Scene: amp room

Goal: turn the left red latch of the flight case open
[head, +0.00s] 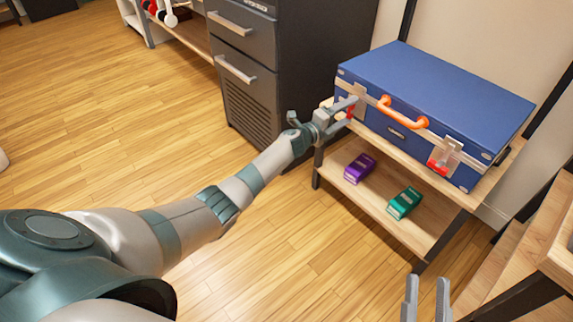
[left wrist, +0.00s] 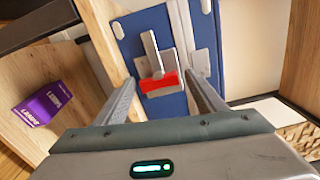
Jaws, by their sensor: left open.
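The blue flight case (head: 440,88) lies on the top shelf of a wooden stand, with an orange handle (head: 402,112) on its front. Its left red latch (head: 349,111) is partly hidden by my left gripper (head: 347,108) in the head view. In the left wrist view the latch (left wrist: 158,84) shows as a red tab with a grey metal lever, between my two fingers and beyond them. My left gripper is open, and its fingers appear apart from the latch. The right red latch (head: 438,165) is on the case's front right. My right gripper (head: 426,300) shows two spaced fingertips at the bottom edge.
A purple box (head: 359,168) and a green box (head: 405,203) lie on the lower shelf (head: 385,212). A dark drawer cabinet (head: 250,80) stands left of the stand. Wooden steps or shelving (head: 520,262) stand at right.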

